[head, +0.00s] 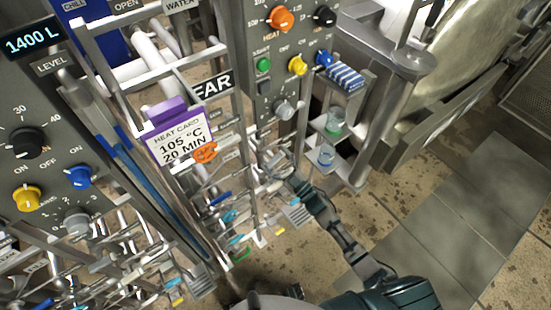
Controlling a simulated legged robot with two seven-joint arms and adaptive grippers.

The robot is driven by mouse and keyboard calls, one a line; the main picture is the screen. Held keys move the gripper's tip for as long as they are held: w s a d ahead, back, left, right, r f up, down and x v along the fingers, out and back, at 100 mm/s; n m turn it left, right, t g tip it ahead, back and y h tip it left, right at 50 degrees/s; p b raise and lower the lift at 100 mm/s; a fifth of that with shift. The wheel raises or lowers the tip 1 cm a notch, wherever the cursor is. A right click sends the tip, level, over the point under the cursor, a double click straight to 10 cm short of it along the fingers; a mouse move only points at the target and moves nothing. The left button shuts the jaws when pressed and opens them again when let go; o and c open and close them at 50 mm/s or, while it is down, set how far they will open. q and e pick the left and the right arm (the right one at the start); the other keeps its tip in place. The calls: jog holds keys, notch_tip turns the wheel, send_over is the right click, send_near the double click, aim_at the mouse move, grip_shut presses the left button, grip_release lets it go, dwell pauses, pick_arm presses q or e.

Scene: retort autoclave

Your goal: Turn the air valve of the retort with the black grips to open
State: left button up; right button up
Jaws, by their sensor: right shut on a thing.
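My right arm reaches up from the bottom right, and its gripper (275,165) is at the small valves below the right-hand control panel (285,60). It is shut on a small grey valve part, mostly hidden by the fingers. I cannot read a label naming it as the air valve, nor tell its open or closed position. A large metal retort vessel (455,60) stands at the upper right. Black grips on it cannot be made out clearly. My left gripper is not in view.
A left panel (50,130) carries knobs and a 1400 L display. A heat card (178,135) reads 105 °C, 20 MIN. Metal rails and crowded small valves (120,250) fill the left. A bracket holds small cups (327,155). Open floor (430,230) lies at the lower right.

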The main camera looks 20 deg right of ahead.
jog(key=shift+n, duration=0.7)
jog(key=n+g+p, duration=0.1)
jog(key=n+g, duration=0.1)
jog(key=n, duration=0.2)
jog(key=n+g+y+p, duration=0.1)
jog(key=n+g+p, duration=0.1)
jog(key=n, duration=0.3)
jog(key=shift+a, duration=0.1)
jog(key=n+g+p, duration=0.1)
jog(key=n+p, duration=0.1)
jog(key=n, duration=0.1)
jog(key=shift+s+f, duration=0.1)
jog(key=shift+f, duration=0.1)
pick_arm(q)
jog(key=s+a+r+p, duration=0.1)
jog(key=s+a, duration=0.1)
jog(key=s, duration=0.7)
pick_arm(e)
jog(key=shift+f+n+g, duration=0.15)
jog(key=shift+n+g, duration=0.15)
jog(key=shift+n, duration=0.3)
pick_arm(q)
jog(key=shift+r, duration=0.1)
pick_arm(e)
jog(key=shift+s+f, duration=0.1)
jog(key=shift+f, duration=0.05)
jog(key=o, duration=1)
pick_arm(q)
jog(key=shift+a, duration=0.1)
